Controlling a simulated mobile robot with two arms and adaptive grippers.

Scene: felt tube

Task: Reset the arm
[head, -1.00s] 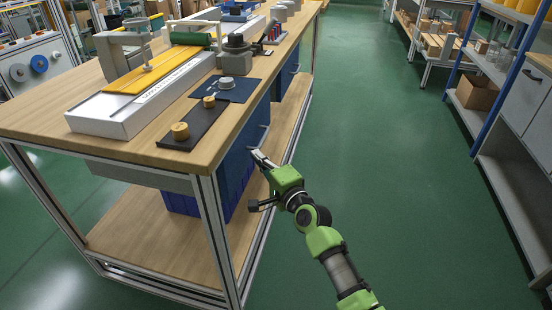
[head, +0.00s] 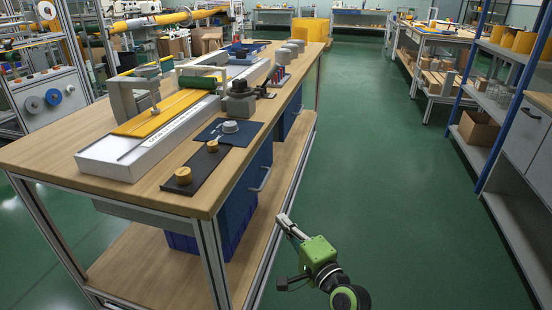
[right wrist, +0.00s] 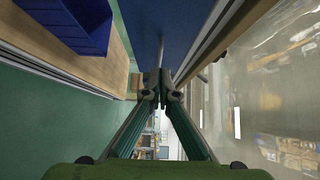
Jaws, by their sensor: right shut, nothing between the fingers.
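My right gripper (head: 283,222) is in front of the workbench's right side, below the level of the tabletop, over the green floor. Its fingers are together and hold nothing. In the right wrist view its two fingers (right wrist: 161,92) meet at the middle, with the blue cabinet side behind them. My left gripper is not in either view. The workbench (head: 60,150) carries a white device with a yellow strip (head: 150,125) and a green roller (head: 199,82).
A dark strip with wooden knobs (head: 205,165) lies near the bench's right edge. A blue bin (head: 182,243) stands on the lower shelf (head: 150,275). A shelving rack (head: 500,150) stands at the right. The green floor (head: 375,180) between is clear.

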